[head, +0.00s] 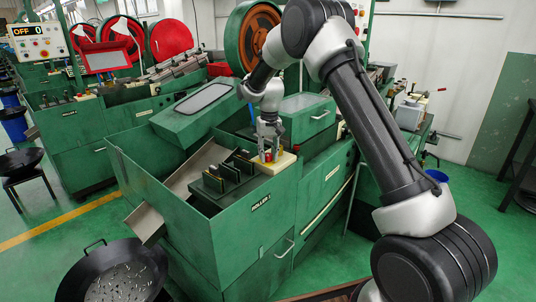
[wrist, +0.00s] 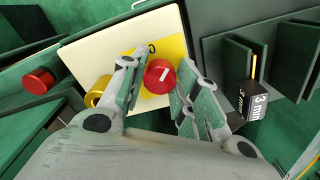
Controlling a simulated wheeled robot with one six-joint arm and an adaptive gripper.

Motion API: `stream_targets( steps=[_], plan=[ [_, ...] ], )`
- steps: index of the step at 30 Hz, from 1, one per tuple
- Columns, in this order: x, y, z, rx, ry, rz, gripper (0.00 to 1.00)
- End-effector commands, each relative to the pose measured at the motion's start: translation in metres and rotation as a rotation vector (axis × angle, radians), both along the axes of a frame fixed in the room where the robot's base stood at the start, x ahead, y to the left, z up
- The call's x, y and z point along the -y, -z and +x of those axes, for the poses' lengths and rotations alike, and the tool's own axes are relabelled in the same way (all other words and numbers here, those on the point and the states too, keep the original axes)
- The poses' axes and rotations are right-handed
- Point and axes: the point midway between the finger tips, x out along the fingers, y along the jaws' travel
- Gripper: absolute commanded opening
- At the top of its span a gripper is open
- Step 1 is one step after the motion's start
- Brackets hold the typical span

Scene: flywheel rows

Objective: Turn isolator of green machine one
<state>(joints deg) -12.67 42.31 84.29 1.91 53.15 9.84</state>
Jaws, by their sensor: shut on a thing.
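The green machine (head: 230,230) stands in the middle of the head view. A cream control panel (head: 286,163) sits on its top; it also shows in the wrist view (wrist: 90,60). On a yellow patch (wrist: 178,48) of the panel is the red isolator knob (wrist: 158,76) with a short white mark. My gripper (wrist: 160,80) points down at the panel, one finger on each side of the knob, and is shut on it. A "0" shows beside the upper end of the left finger.
A red button (wrist: 39,81) and a yellow ring (wrist: 98,92) are near the left finger. Dark upright plates and a block marked "3 mm" (wrist: 256,102) stand to the right. A black pan (head: 115,275) of small parts is at front left. A display (head: 28,30) reads "OFF 0".

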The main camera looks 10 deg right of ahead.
Motion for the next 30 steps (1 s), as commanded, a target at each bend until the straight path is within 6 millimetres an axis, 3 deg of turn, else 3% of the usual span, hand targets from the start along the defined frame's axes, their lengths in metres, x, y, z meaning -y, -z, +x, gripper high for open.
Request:
stream_targets(
  steps=[18, 30],
  plan=[
    [0.001, -0.0007, 0.0013, 0.002, -0.55, -0.001, 0.07],
    [0.0011, -0.0007, 0.0017, 0.002, -0.739, -0.001, 0.07]
  ],
)
